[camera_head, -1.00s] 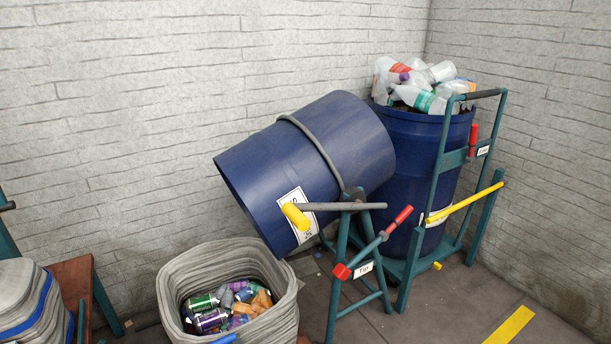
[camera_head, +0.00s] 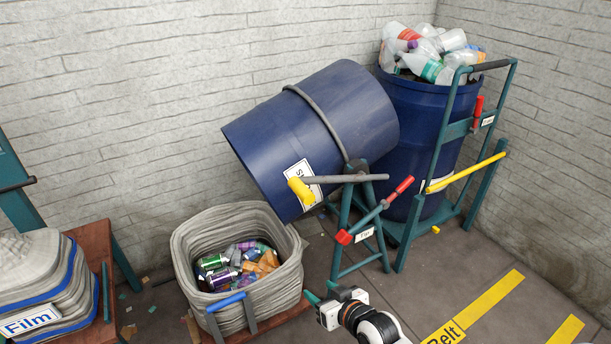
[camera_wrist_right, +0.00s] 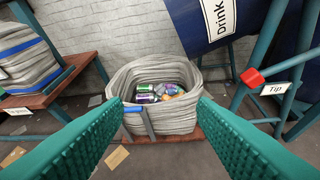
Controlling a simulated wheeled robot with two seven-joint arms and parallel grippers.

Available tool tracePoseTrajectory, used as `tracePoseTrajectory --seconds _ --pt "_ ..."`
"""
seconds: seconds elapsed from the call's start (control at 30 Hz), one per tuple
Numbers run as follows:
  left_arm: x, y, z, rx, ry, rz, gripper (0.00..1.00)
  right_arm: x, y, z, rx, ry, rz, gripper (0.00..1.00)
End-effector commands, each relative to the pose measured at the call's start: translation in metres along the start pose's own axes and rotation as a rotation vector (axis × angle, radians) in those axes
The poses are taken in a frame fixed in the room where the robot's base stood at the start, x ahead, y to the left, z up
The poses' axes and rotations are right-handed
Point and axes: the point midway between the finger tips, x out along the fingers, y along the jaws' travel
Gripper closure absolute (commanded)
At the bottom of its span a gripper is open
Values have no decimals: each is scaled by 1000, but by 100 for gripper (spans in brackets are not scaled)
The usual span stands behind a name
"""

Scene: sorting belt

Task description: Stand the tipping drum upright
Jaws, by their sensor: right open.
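The tipping drum (camera_head: 290,130) is a blue barrel lying tilted in a teal stand, its open mouth down to the left over a grey bag. A grey band goes round it, and a grey bar with a yellow knob (camera_head: 300,190) is at its side. A red-ended lever (camera_head: 374,212) with a "Tip" label is on the stand. The drum also shows at the top of the right wrist view (camera_wrist_right: 190,18). My right gripper (camera_head: 322,291) is open and empty, low in front of the stand; its teal fingers (camera_wrist_right: 160,108) frame the bag. My left gripper is not in view.
The grey bag (camera_head: 294,240) holds several cans and has a blue handle. A second blue drum (camera_head: 425,110), full of plastic bottles, stands upright behind a teal frame with a yellow bar (camera_head: 467,172). A "Film" bag (camera_head: 40,300) sits at left.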

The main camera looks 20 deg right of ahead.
Motion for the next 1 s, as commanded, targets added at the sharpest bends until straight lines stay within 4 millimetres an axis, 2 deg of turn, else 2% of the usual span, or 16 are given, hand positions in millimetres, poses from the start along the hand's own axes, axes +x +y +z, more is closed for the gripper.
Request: tracePoseTrajectory --seconds 0.03,0.1,0.2,0.3,0.43,0.57,0.8,1.0 --pt "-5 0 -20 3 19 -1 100 -6 -5 48 17 -101 3 48" --pt "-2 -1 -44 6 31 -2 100 -12 -11 93 45 -227 8 48" --pt "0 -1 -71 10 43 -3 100 -21 -20 140 75 -361 11 48" --pt "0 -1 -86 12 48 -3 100 -27 -25 164 93 -438 13 48" --pt "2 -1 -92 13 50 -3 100 -25 -27 175 100 -472 13 48" --pt "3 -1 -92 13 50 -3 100 -10 -28 183 101 -473 14 48" --pt "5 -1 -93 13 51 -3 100 34 -28 203 100 -470 14 48" --pt "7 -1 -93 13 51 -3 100 64 -28 218 99 -469 14 48"
